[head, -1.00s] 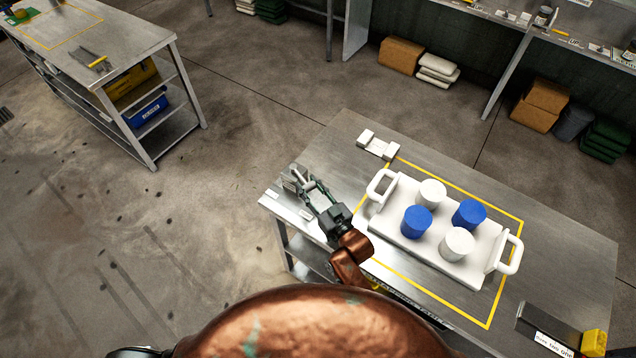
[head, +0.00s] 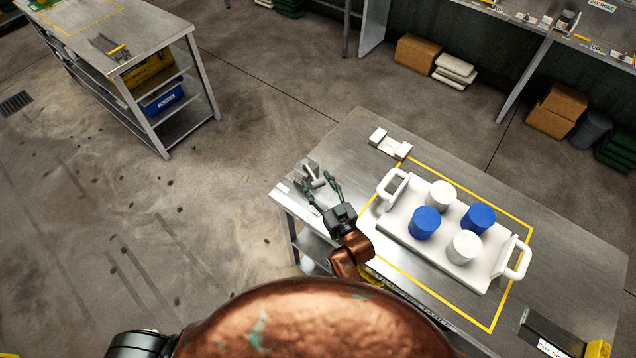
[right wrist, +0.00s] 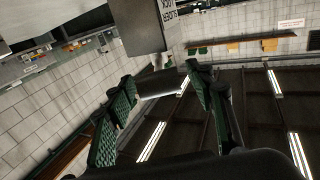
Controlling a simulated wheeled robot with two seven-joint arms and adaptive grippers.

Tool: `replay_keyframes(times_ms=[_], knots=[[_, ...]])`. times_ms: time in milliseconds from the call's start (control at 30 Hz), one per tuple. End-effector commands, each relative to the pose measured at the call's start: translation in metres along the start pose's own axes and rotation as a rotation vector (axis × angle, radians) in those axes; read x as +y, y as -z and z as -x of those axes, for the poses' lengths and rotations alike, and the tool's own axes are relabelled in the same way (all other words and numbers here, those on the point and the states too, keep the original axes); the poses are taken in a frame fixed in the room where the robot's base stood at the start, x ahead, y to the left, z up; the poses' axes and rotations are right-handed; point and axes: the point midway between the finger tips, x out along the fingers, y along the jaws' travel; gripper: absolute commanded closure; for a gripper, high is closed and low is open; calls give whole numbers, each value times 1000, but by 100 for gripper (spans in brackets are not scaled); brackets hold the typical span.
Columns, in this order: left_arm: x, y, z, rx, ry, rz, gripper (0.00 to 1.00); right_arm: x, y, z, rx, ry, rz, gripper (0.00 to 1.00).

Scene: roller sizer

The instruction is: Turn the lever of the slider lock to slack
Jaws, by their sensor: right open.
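The slider lock (head: 312,170) is a small grey block at the left end of the near steel table. In the right wrist view its block (right wrist: 148,32) carries partly readable upside-down lettering, with a grey lever (right wrist: 161,84) below it. My right gripper (head: 319,182) is open at the lock. In the right wrist view its green-padded fingers (right wrist: 160,78) stand on either side of the lever, with visible gaps; I cannot tell whether either finger touches it. My left gripper is out of view.
A white tray (head: 400,225) with two handles holds blue and white cylinders, inside a yellow outline right of my gripper. A white bracket (head: 390,144) stands at the table's back edge. Another steel table (head: 140,38) stands at the far left, with open floor between.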

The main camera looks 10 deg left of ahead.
Motion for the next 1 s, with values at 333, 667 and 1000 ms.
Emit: replay_keyframes(times_ms=[333, 667, 1000], knots=[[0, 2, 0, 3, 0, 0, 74, 0, -1, 23, -2, 0, 1, 51], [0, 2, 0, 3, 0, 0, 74, 0, -1, 90, -1, 0, 1, 51], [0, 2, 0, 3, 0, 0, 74, 0, 0, 120, 0, 1, 0, 51]])
